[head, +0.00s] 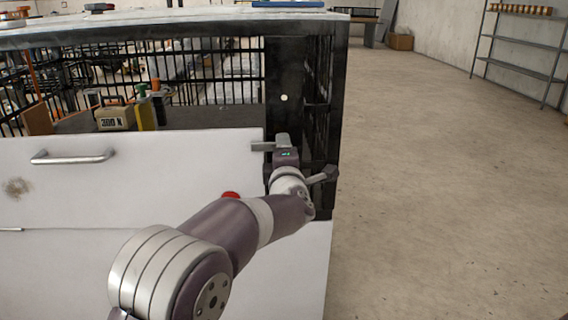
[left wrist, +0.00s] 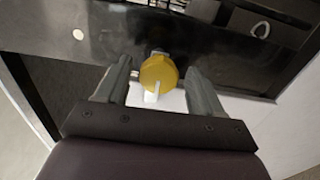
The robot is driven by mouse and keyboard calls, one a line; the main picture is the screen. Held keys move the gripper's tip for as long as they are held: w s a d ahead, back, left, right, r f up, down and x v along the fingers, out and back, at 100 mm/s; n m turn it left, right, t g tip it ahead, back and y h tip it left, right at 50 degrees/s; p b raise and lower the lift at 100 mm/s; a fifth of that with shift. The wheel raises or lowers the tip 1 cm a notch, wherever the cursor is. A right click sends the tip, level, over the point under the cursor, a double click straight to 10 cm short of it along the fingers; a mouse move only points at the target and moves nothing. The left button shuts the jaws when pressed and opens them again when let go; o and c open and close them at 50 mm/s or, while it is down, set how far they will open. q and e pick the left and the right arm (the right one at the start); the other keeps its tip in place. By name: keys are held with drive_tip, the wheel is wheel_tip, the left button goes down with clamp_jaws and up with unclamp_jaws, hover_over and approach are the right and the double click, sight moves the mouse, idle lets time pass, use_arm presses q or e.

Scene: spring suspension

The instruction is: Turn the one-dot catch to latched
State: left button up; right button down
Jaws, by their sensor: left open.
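The one-dot catch shows in the left wrist view as a round yellow knob (left wrist: 160,72) with a white tab pointing toward the bottom of the picture. A single white dot (left wrist: 78,34) is on the dark post to its left; this dot also shows in the head view (head: 284,97). My left gripper (head: 283,142) is at the dark post, below the dot. In the left wrist view its two fingers are apart, one on each side of the knob, with visible gaps. Whether they touch it cannot be told. In the head view the knob is hidden. My right gripper is not in view.
A white panel (head: 150,190) with a metal bar handle (head: 73,157) fills the front left. Behind it are a box marked 300 N (head: 115,118) and black bars. Open floor (head: 450,200) lies to the right, with a shelf rack (head: 520,45) far back.

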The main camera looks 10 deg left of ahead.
use_arm(q)
drive_tip(key=p+v, duration=0.2)
drive_tip(key=v, duration=1)
